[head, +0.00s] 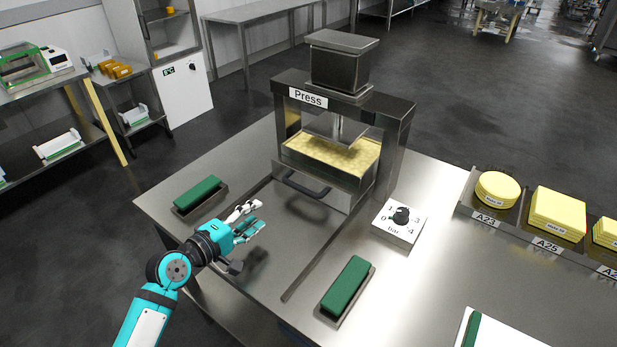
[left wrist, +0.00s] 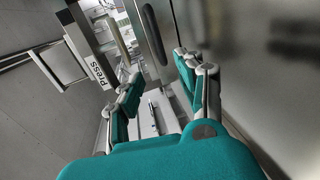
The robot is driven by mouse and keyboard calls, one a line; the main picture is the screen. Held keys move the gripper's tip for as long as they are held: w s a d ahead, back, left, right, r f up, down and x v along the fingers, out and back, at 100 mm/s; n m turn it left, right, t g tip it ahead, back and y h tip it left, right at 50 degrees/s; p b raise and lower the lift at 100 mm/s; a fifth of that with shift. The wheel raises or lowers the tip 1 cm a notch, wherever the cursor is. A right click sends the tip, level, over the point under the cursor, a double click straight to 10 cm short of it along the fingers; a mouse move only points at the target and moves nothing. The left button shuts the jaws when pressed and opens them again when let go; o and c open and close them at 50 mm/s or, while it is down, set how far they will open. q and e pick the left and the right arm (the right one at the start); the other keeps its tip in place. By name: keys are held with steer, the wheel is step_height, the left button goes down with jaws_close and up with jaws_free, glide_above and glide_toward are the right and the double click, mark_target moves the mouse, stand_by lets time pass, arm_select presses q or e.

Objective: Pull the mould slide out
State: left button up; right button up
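The mould slide (head: 320,176) is a steel-fronted box filled with pale yellow curd, sitting inside the press (head: 400,120) under the press plate. Its dark bar handle (head: 301,186) sticks out at the front. My left gripper (head: 256,217) is open and empty over the steel table, in front and to the left of the handle, apart from it. In the left wrist view its two teal fingers (left wrist: 160,92) are spread with nothing between them, and the press sign (left wrist: 98,72) shows beyond. My right gripper is in neither view.
Two dark rails run forward from the press on the table. A green block (head: 198,194) lies on the left and another green block (head: 346,286) on the right. A pressure dial (head: 401,216) stands right of the press. Yellow cheeses (head: 556,214) stand in a rack at far right. The table between the rails is clear.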

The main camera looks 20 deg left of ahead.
arm_select(q)
steer(key=shift+w+d, duration=0.15)
steer(key=shift+w, duration=0.3)
glide_toward(297, 185)
steer(key=x, duration=0.9)
steer(key=shift+f, duration=0.4)
steer(key=shift+w+f, duration=0.1)
steer(key=shift+w, duration=0.25)
steer(key=shift+w+d, duration=0.1)
steer(key=shift+w, duration=0.1)
jaws_close()
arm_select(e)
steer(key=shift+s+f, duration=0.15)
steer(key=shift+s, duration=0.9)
